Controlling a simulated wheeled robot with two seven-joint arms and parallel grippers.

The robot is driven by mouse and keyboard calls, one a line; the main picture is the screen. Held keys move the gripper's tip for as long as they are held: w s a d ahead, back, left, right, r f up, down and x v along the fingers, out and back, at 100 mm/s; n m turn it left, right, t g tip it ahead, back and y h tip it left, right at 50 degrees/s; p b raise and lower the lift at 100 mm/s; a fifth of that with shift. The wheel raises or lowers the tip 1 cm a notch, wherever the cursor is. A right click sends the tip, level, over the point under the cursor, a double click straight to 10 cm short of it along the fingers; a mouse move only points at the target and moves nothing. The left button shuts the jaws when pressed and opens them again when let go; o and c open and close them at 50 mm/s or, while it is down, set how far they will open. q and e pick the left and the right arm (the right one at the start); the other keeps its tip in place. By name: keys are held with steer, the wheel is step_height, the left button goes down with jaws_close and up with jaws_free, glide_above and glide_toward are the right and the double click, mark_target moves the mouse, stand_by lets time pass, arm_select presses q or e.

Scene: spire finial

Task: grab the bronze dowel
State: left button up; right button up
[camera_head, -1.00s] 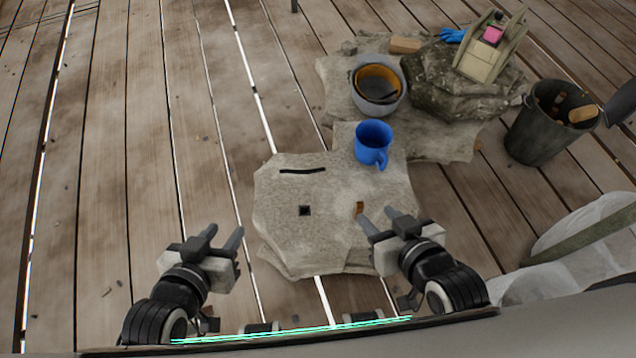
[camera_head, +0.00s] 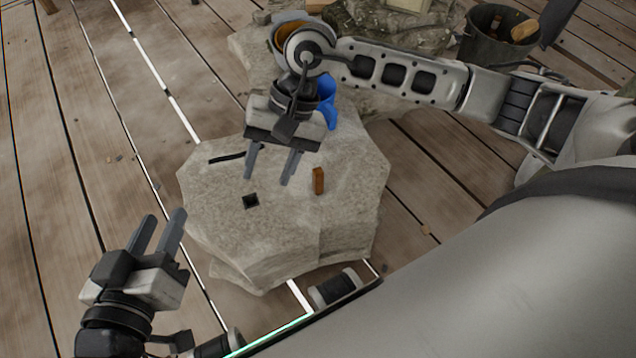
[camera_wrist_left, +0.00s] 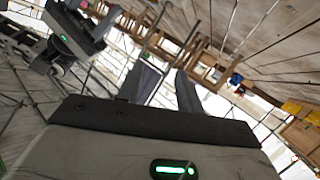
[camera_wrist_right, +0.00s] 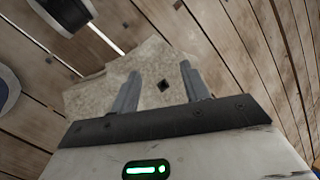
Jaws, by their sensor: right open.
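The bronze dowel (camera_head: 319,181) is a small orange-brown piece standing on the pale stone block (camera_head: 300,235), right of a dark square hole (camera_head: 251,201). My right gripper (camera_head: 268,181) is over the block, left of the dowel and apart from it. Its fingers are spread and empty. In the right wrist view my right gripper (camera_wrist_right: 160,80) has the square hole (camera_wrist_right: 163,86) between its fingers; I cannot make out the dowel there. My left gripper (camera_head: 163,217) is left of the block, fingers apart and empty. It also shows in the left wrist view (camera_wrist_left: 163,75).
A dark bucket (camera_head: 490,38) with items stands at the back right. Plank floor (camera_head: 90,150) is open on the left.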

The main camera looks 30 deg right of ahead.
steer(key=w+d+f+n+t+h+b, duration=0.25)
steer(key=w+d+h, duration=0.3)
steer(key=d, duration=0.65)
steer(key=b, duration=0.3)
glide_above(318, 171)
steer(key=shift+n+g, duration=0.25)
steer(key=shift+n, duration=0.1)
step_height(318, 171, down, 10)
steer(key=shift+r, duration=0.25)
steer(key=shift+f, duration=0.45)
step_height(318, 171, down, 2)
steer(key=shift+f+b, duration=0.25)
steer(key=shift+b, duration=0.35)
step_height(318, 171, down, 2)
steer(key=shift+b, duration=0.4)
steer(key=shift+f, duration=0.2)
arm_select(q)
steer(key=r+t+h, duration=0.1)
steer(key=w+d+r+t+h, duration=0.1)
steer(key=t, duration=0.1)
steer(key=shift+w+r+h, duration=0.2)
steer(key=shift+w+h, duration=0.05)
steer(key=shift+h, duration=0.15)
arm_select(e)
jaws_close()
